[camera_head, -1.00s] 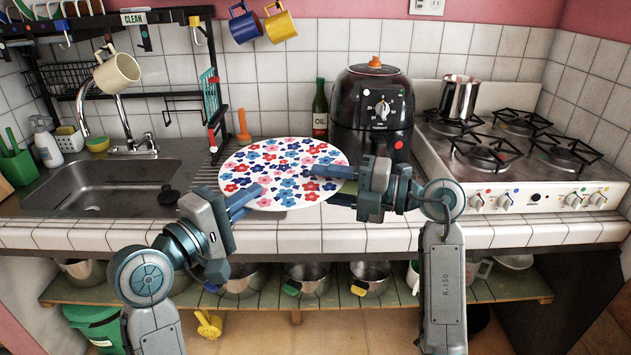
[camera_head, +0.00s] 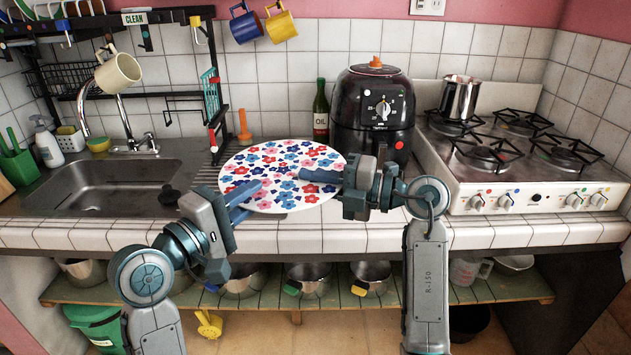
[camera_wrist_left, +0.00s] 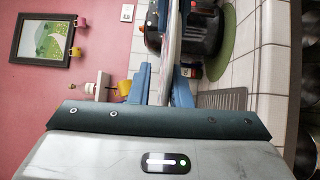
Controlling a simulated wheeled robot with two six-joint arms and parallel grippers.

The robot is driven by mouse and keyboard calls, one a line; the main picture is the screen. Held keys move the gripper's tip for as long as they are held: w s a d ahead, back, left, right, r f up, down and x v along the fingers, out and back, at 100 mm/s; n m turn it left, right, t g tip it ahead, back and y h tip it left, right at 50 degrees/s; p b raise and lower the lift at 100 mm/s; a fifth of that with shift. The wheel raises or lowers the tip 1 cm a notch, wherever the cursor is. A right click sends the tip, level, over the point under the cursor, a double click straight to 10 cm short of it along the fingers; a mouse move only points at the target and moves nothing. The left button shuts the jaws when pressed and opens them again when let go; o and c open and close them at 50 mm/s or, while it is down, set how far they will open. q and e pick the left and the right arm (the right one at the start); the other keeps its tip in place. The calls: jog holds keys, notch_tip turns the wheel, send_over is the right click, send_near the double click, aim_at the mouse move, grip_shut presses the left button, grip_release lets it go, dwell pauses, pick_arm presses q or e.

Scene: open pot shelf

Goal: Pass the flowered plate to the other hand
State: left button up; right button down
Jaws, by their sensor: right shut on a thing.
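The flowered plate (camera_head: 280,160), white with red, pink and blue flowers, is held above the counter's front part in the head view. My right gripper (camera_head: 312,180) is shut on its right side, with one finger lying over the top face. My left gripper (camera_head: 240,204) is at the plate's left front edge, one finger above the rim and one below. In the left wrist view the plate shows edge-on (camera_wrist_left: 172,45) between the open left fingers (camera_wrist_left: 162,85), closer to the right-hand finger; contact there is unclear.
A black air fryer (camera_head: 374,108) and an oil bottle (camera_head: 320,112) stand behind the plate. The sink (camera_head: 105,188) is to the left and the stove (camera_head: 520,160) to the right. Pots stand on the shelf (camera_head: 330,301) below the counter.

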pick_arm(q)
jog(key=shift+o, duration=0.9)
